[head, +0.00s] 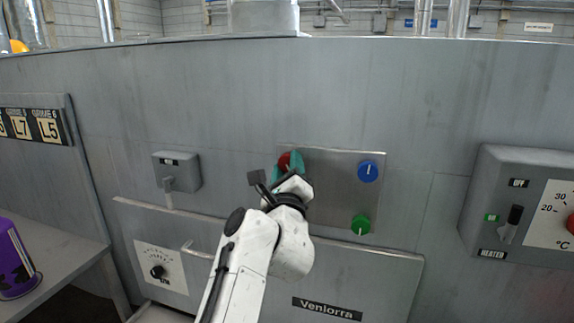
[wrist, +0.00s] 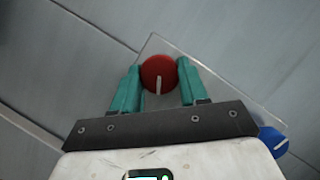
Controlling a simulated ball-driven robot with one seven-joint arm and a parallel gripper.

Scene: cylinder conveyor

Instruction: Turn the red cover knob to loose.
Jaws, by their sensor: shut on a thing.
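The red knob (head: 284,161) sits at the upper left of a square metal cover plate (head: 330,185), partly hidden by my gripper in the head view. In the wrist view the red knob (wrist: 158,74) is round, with a pale pointer line running toward the bottom of the picture. My gripper (wrist: 158,80) has its two teal fingers on either side of the knob, shut on it. My gripper also shows in the head view (head: 290,164), reaching up to the plate.
A blue knob (head: 367,171) and a green knob (head: 360,225) are on the plate's right side. A grey lever box (head: 177,172) is to the left, a heater control box (head: 520,205) to the right. A dial panel (head: 160,267) and a "Veniorra" label (head: 327,308) are below.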

